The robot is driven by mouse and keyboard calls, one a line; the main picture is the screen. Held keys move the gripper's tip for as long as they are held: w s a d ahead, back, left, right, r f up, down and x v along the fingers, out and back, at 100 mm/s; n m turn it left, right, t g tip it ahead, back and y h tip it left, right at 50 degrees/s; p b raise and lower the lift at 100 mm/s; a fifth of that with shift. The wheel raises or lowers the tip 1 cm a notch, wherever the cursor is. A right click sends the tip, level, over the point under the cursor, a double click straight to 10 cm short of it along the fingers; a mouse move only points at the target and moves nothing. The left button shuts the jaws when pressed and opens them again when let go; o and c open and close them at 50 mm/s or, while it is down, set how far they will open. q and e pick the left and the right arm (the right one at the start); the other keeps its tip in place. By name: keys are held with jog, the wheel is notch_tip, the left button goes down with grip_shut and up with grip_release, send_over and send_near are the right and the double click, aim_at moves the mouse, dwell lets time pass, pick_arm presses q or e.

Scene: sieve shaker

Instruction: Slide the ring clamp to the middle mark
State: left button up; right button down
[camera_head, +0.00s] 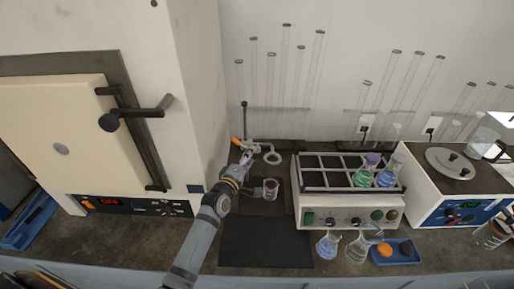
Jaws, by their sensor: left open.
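The ring clamp's pale ring (272,157) stands out to the right of a thin upright rod (244,118) at the back of the bench. An orange knob (236,141) shows at the clamp's left end. My left gripper (247,152) is open at the clamp beside the rod, its fingers overlapping the clamp in the picture. I cannot tell whether they touch it. The lower rod is hidden by the gripper, and the marks are too small to make out. My right gripper is not in view.
A small vessel with a reddish rim (270,188) stands below the ring. A cream oven (60,150) is at left. A flask shaker (350,207) and hotplate bath (460,190) are at right. Flasks (328,244) stand in front. A dark mat (265,243) lies clear.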

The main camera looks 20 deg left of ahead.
aim_at(258, 147)
pick_arm(q)
jog(key=w, duration=0.3)
jog(key=w+f, duration=0.1)
jog(key=w, duration=0.1)
jog(key=shift+w+d, duration=0.1)
jog(key=shift+d, duration=0.2)
jog(key=shift+w+f, duration=0.15)
jog(key=shift+w, duration=0.8)
jog(key=shift+w+d, duration=0.1)
jog(key=shift+c, duration=2.5)
grip_shut()
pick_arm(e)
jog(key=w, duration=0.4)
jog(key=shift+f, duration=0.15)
